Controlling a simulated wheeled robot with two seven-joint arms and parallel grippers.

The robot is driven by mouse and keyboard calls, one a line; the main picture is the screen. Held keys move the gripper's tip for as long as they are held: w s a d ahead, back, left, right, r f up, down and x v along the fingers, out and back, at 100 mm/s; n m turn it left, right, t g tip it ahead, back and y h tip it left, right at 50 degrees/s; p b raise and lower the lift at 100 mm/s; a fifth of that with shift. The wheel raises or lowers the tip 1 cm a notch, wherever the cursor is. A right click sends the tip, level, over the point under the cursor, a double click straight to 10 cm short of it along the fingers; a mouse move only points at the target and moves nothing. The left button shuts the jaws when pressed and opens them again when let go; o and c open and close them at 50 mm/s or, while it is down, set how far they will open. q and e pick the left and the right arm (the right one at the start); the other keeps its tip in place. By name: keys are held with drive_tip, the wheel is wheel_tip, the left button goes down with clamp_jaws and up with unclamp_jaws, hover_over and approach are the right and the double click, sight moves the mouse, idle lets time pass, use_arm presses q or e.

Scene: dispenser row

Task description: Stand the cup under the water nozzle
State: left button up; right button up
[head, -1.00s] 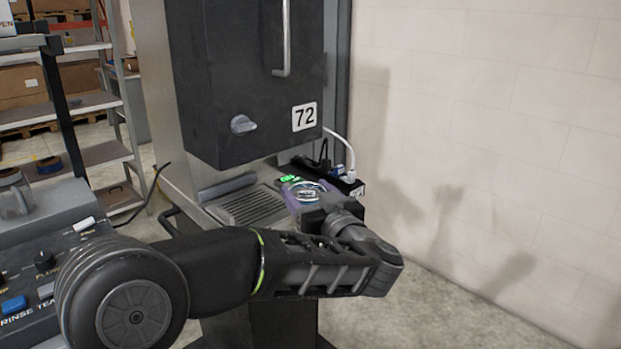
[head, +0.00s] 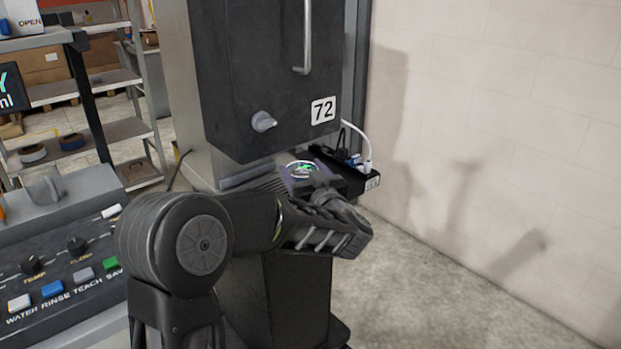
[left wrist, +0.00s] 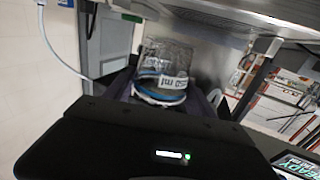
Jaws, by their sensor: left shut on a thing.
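The cup is clear, with a blue band and a "ml" label. In the left wrist view the cup (left wrist: 165,75) stands between the fingers of my left gripper (left wrist: 163,97), which is shut on it. In the head view the round top of the cup (head: 301,169) shows beside the front of the black dispenser marked 72 (head: 262,75), and my left gripper (head: 312,181) is around it. The slotted drip tray (head: 268,183) shows just left of the cup, partly hidden by my arm. The water nozzle is not clearly visible. My right gripper is not in view.
A control panel (head: 62,262) with knobs and labelled buttons stands at the left. A black power strip (head: 345,172) with plugs and a white cable lies right of the cup. A pale wall (head: 490,120) bounds the right side. Shelving (head: 100,100) stands at the back left.

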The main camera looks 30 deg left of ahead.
sight(291, 172)
use_arm(q)
drive_tip(key=x, duration=0.6)
drive_tip(key=shift+s+a+f+b, duration=0.25)
drive_tip(key=shift+a+b, duration=0.1)
drive_tip(key=shift+a, duration=0.2)
drive_tip(key=shift+w+f+b, duration=0.1)
drive_tip(key=shift+f+b, duration=0.2)
drive_tip(key=shift+f, duration=0.15)
drive_tip(key=shift+f+b, duration=0.3)
drive_tip(key=shift+f, duration=0.25)
drive_tip(key=shift+f+b, duration=0.3)
drive_tip(key=shift+f, duration=0.3)
drive_tip(key=o, duration=1.4)
drive_tip(key=shift+d, duration=0.15)
drive_tip(key=v, duration=0.7)
drive_tip(key=shift+s+d, duration=0.2)
drive_tip(key=shift+s, duration=0.1)
